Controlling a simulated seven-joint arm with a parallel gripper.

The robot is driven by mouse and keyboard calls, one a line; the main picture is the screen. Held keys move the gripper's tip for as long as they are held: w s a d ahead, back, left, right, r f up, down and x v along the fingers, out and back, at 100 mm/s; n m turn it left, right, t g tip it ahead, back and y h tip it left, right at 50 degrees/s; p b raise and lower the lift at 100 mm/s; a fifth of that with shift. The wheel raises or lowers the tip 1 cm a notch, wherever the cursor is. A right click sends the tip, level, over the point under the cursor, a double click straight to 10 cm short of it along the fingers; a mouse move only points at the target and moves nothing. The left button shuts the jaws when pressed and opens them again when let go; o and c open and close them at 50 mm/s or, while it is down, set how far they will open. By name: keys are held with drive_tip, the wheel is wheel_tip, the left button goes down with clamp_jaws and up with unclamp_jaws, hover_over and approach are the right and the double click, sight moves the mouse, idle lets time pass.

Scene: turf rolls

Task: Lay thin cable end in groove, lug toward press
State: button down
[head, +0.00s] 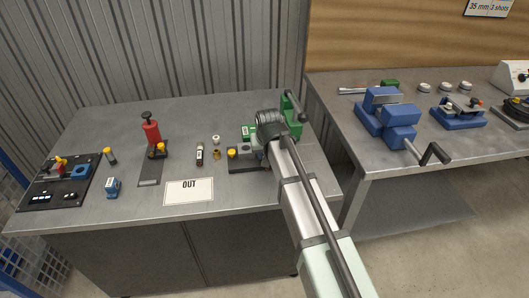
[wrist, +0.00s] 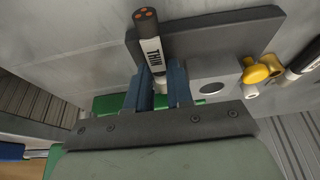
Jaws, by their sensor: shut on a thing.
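The thin cable end (wrist: 151,50) is black, with a white "THIN" label and copper cores at its far tip. My gripper (wrist: 165,92) has its blue fingers shut on the cable's near, pale end. Cable and fingers appear over a dark plate (wrist: 205,35), beside a grey block (wrist: 214,70) with a round hole and a yellow knob (wrist: 256,73). Contact with the plate cannot be told. In the head view my gripper (head: 262,146) is over this fixture (head: 247,160), hiding the cable. A green device (head: 291,106), possibly the press, stands behind. I cannot make out the groove.
A black piece with a white label (head: 200,154) and a brass part (head: 217,155) lie left of the fixture. An "OUT" card (head: 188,191) lies in front. A red tool (head: 151,132) stands farther left. A second bench at right holds a blue vise (head: 385,113).

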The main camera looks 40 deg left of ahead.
drive_tip(key=shift+f, duration=0.1)
drive_tip(key=c, duration=1.4)
unclamp_jaws()
drive_tip(key=o, duration=0.5)
